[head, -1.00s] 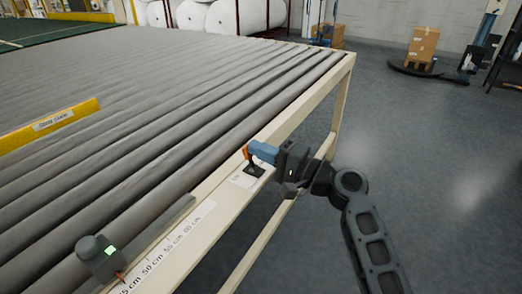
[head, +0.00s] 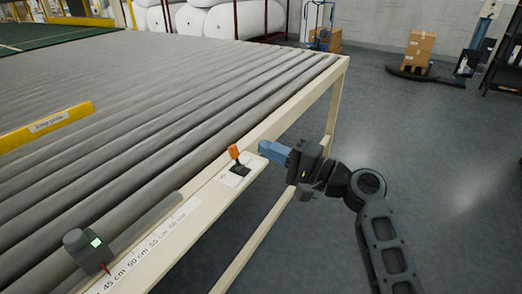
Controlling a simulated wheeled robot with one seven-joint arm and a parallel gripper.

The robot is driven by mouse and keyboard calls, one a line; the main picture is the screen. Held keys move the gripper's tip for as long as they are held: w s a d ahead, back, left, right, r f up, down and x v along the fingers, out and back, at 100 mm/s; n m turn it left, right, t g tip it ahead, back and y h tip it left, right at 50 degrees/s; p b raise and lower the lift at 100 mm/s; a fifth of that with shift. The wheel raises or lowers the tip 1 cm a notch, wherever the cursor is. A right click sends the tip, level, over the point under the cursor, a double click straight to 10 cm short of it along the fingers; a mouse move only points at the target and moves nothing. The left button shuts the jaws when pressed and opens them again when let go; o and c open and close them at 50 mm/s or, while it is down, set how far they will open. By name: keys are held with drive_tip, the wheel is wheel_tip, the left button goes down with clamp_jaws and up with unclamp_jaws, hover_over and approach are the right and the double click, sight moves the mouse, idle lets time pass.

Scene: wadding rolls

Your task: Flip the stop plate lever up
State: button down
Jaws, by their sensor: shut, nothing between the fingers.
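The lever (head: 234,152) has an orange handle on a dark base (head: 240,170), fixed to a white label plate on the cream front rail of the roller table. Its handle points up, tilted a little to the left. My gripper (head: 262,148), with blue fingers, is shut and empty. It is just right of the lever, with a small gap between the fingertips and the handle. The yellow plate (head: 48,124) stands across the grey rollers at the left.
The roller table's cream rail (head: 290,108) runs from lower left to upper right. A dark device with a green light (head: 88,250) and a centimetre scale (head: 150,245) sit along it. Open grey floor (head: 430,150) lies to the right.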

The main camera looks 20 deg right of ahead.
drive_tip(key=s+d+r, duration=0.2)
drive_tip(key=s+d, duration=0.1)
drive_tip(key=s, duration=0.2)
drive_tip(key=shift+d+b, duration=0.3)
drive_tip(key=shift+d, duration=0.1)
drive_tip(key=shift+r, duration=0.1)
